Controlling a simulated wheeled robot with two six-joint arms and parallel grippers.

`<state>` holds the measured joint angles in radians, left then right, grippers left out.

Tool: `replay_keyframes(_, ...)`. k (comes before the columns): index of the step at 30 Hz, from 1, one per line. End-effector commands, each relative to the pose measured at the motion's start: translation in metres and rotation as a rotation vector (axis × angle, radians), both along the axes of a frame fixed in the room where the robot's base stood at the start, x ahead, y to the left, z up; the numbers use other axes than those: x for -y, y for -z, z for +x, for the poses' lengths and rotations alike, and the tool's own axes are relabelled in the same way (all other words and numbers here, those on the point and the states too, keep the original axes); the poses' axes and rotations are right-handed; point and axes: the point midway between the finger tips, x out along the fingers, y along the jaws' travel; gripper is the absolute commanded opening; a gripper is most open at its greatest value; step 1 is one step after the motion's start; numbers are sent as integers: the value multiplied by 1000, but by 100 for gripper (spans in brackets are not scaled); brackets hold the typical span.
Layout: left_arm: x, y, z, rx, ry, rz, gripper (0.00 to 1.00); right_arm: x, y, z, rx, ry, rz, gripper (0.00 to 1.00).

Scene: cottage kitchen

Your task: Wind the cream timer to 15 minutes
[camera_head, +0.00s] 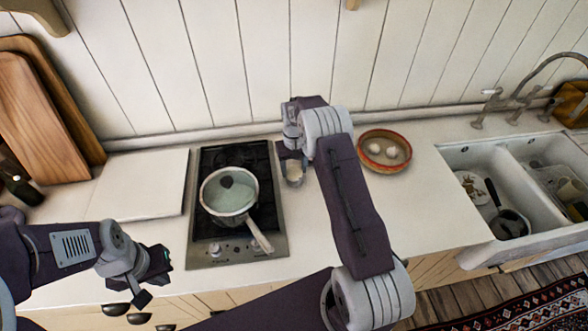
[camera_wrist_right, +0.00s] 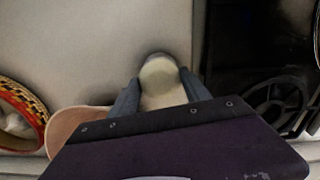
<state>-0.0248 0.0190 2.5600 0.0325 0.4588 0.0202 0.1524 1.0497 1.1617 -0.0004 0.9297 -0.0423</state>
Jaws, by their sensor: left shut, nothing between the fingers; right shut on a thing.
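The cream timer (camera_head: 293,174) stands on the white counter just right of the hob, partly hidden by my right gripper (camera_head: 291,157). In the right wrist view the timer's round pale top (camera_wrist_right: 159,72) shows between the two fingers of my right gripper (camera_wrist_right: 160,88), which is shut on it. No dial marks can be read. My left gripper (camera_head: 152,276) is shut and empty, over the counter's front edge left of the hob.
A patterned bowl (camera_head: 398,164) holding pale round things stands right of my right gripper. A double sink (camera_head: 480,248) is further right. Cutting boards (camera_head: 38,125) lean at left.

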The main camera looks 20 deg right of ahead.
Motion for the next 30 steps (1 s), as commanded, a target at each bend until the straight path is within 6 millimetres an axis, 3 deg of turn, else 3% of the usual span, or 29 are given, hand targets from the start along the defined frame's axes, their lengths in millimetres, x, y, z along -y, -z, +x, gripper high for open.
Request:
replay_keyframes(15,0,3,0,0,0,0,0,-1,1,-1,-3,323,1,15)
replay_keyframes(30,0,3,0,0,0,0,0,-1,1,-1,-3,386,1,15)
